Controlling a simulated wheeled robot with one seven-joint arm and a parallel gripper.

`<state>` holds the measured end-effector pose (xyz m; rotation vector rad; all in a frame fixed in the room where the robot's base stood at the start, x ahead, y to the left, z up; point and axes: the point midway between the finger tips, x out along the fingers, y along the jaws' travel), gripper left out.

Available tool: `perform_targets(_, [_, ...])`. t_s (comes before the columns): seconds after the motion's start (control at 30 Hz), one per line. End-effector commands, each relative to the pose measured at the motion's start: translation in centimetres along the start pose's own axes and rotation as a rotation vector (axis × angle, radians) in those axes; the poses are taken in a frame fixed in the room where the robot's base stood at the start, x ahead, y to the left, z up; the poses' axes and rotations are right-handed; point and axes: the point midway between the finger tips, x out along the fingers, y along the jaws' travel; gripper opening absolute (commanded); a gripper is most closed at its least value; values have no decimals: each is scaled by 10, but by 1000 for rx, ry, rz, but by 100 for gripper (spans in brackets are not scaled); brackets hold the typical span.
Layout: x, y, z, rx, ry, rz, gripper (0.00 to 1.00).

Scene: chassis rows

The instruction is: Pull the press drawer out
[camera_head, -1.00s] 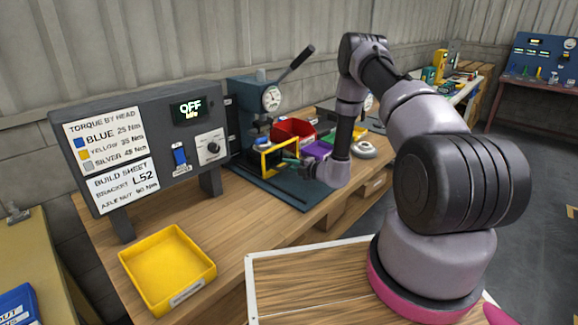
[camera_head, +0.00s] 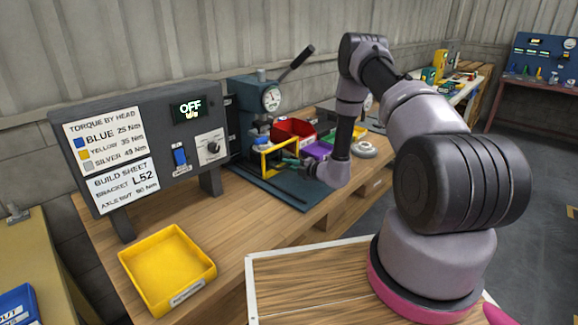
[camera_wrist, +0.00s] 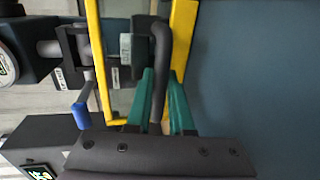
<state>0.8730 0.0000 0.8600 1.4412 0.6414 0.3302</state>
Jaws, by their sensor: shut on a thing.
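The press (camera_head: 254,100) stands on the workbench, with a round gauge and a lever angled up to the right. A yellow frame (camera_head: 266,161) stands at its front, above the dark blue base plate (camera_head: 262,188). I cannot make out a separate drawer box. In the wrist view a dark curved handle (camera_wrist: 160,45) runs beside the yellow frame (camera_wrist: 181,35). My gripper (camera_wrist: 160,78) is shut on this handle, its teal fingers on either side of it. In the head view my gripper (camera_head: 291,162) is small and partly hidden by my wrist.
A torque control box (camera_head: 140,143) with an OFF display stands left of the press. A yellow tray (camera_head: 207,272) is at the bench's front left. The bench between tray and base plate is clear.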

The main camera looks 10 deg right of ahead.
Motion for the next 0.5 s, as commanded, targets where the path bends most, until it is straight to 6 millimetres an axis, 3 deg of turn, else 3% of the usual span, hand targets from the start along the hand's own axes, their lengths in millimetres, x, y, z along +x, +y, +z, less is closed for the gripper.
perform_targets(0.27, [-14,-2,2,2,-4,1,0])
perform_targets(0.5, [-60,-13,2,5,-6,-1,0])
